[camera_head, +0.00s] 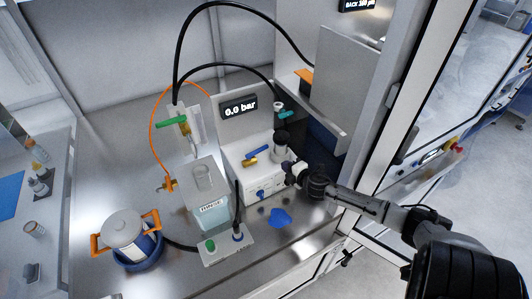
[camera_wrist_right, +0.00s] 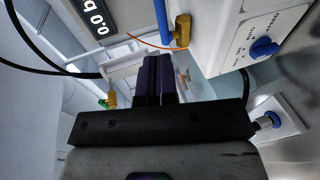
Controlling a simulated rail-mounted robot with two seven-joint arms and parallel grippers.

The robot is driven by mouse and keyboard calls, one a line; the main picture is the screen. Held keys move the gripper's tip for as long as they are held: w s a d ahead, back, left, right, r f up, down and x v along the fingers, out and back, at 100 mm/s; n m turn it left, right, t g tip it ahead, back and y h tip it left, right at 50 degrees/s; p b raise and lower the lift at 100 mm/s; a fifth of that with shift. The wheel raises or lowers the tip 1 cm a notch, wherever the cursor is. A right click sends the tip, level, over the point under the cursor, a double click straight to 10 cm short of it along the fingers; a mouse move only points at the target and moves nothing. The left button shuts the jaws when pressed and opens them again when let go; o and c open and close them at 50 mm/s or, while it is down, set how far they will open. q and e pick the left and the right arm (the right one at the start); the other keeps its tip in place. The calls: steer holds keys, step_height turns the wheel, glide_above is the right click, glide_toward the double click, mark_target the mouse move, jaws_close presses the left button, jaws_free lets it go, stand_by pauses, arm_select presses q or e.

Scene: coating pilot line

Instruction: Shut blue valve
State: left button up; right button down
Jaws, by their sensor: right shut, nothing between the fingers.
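The blue valve handle (camera_head: 257,153) sits on a brass body on the white box under the 0.0 bar display. It runs slantwise, from lower left to upper right. In the right wrist view the blue handle (camera_wrist_right: 161,18) and the brass body (camera_wrist_right: 181,29) show at the top, just beyond my fingers. My right gripper (camera_head: 288,168) is at the right side of the white box, to the right of the handle and apart from it. Its dark fingers (camera_wrist_right: 159,78) are shut and empty. My left gripper is not in view.
A blue knob (camera_head: 261,193) is on the white box's front. A dark-topped cylinder (camera_head: 281,147) stands close to my right gripper. A green-handled valve (camera_head: 172,122), a clear liquid container (camera_head: 207,193) and an orange-handled pot (camera_head: 125,226) stand left. Black hoses arch above.

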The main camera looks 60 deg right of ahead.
steer(key=b, duration=0.8)
glide_toward(264, 149)
steer(key=x, duration=0.4)
steer(key=shift+w+a+f, duration=0.2)
steer(key=shift+w+f, duration=0.15)
steer(key=shift+w, duration=0.05)
steer(key=shift+b+x, duration=0.6)
steer(key=shift+x, duration=0.5)
steer(key=shift+w, duration=0.25)
steer(key=shift+d, duration=0.1)
steer(key=shift+w+d+r, duration=0.1)
steer(key=shift+w+d, duration=0.5)
steer(key=shift+w, duration=0.2)
